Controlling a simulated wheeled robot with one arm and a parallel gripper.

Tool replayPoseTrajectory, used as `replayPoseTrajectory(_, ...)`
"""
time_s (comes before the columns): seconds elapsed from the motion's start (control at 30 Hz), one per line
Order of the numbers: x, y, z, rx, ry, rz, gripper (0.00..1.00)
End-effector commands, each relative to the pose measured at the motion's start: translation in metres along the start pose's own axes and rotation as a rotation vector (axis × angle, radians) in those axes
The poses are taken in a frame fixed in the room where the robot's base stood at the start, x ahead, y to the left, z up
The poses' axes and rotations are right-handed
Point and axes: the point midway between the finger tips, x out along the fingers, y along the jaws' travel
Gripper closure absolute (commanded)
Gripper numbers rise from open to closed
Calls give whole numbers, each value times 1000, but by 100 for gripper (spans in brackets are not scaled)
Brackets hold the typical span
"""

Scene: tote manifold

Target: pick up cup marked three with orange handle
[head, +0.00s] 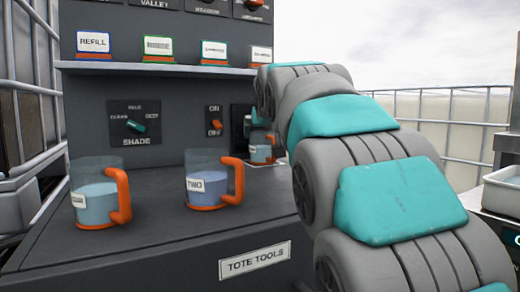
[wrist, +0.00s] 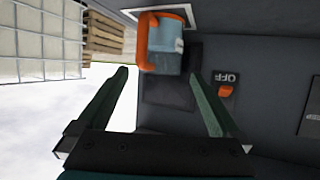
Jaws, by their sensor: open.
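A clear cup with bluish liquid and an orange handle (head: 261,153) stands at the back of the dark counter, by a small panel, partly behind my arm. Its white label is too small to read. In the wrist view this cup (wrist: 170,58) appears upside down, its orange handle toward the left. My gripper (wrist: 158,76) is open and empty, its two fingers pointing at the cup, one to each side in the picture; I cannot tell how far off the cup is. In the head view my arm mostly hides the gripper.
A cup marked TWO (head: 205,186) and another orange-handled cup (head: 98,200) with an unreadable label stand on the counter to the left. An ON/OFF switch (head: 214,121) and a SHADE dial (head: 136,124) are on the back wall. A shelf (head: 160,68) with labelled cards overhangs.

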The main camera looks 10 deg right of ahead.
Motion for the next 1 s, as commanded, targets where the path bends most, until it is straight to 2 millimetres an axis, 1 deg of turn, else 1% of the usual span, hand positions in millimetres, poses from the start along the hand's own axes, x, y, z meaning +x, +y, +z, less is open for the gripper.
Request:
replayPoseTrajectory(0.1, 4, 0, 0, 0, -1, 0, 0)
replayPoseTrajectory(0.3, 24, 0, 2, 0, -4, 0, 0)
replayPoseTrajectory(0.53, 38, 0, 2, 0, -1, 0, 0)
replayPoseTrajectory(0.7, 61, 0, 4, 0, -2, 0, 0)
replayPoseTrajectory(0.8, 72, 0, 3, 0, -1, 1, 0)
replayPoseTrajectory(0.9, 78, 0, 3, 0, -1, 1, 0)
replayPoseTrajectory(1.0, 78, 0, 3, 0, -1, 1, 0)
